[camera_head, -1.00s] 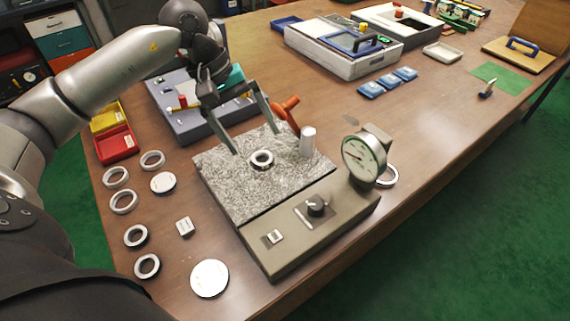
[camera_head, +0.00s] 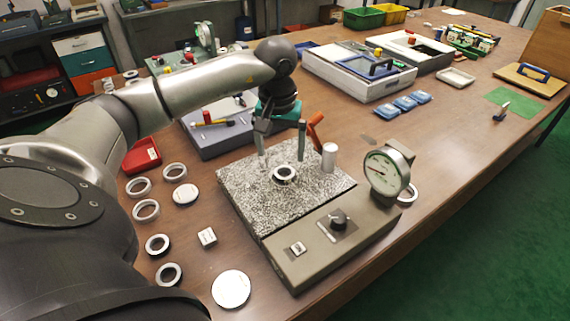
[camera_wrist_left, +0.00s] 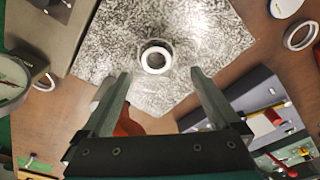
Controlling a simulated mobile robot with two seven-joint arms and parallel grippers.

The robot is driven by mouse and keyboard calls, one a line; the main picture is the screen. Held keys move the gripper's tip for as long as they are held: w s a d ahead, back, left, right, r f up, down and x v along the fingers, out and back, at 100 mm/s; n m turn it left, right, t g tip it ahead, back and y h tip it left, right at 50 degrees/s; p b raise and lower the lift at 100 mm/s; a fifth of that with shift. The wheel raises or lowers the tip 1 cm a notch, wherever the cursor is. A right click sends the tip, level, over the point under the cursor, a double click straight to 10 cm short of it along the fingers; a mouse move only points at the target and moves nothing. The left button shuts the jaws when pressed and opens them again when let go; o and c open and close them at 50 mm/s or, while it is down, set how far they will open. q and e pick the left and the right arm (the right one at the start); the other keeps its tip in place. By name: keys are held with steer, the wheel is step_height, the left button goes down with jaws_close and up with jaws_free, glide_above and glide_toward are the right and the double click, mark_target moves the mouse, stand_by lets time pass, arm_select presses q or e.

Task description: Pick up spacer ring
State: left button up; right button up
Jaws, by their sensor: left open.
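The spacer ring (camera_head: 284,174) lies flat on the speckled granite plate (camera_head: 252,205) of the gauge stand. It is a small ring with a bright face and a dark outer side. My left gripper (camera_head: 281,160) is open and empty just behind the ring in the head view. In the left wrist view the ring (camera_wrist_left: 155,58) sits beyond the fingertips, roughly between their lines, and the open left gripper (camera_wrist_left: 160,74) does not touch it. My right gripper is not in view.
A dial gauge (camera_head: 386,172) is at the plate's right. Several rings and discs, including a white disc (camera_head: 231,289), lie to the left.

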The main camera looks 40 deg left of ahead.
mark_target(285, 172)
arm_select(q)
steer(key=shift+w+f, duration=0.1)
steer(key=shift+f, duration=0.75)
steer(key=f, duration=0.3)
steer(key=f+b, duration=0.1)
steer(key=shift+w+d+f, duration=0.1)
steer(key=shift+w+f, duration=0.1)
steer(key=shift+w, duration=0.2)
steer(key=shift+f, duration=0.2)
steer(key=c, duration=1)
jaws_close()
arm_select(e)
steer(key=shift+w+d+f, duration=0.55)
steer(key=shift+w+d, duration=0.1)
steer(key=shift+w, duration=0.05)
arm_select(q)
steer(key=shift+w+r, duration=0.1)
steer(key=shift+r, duration=0.05)
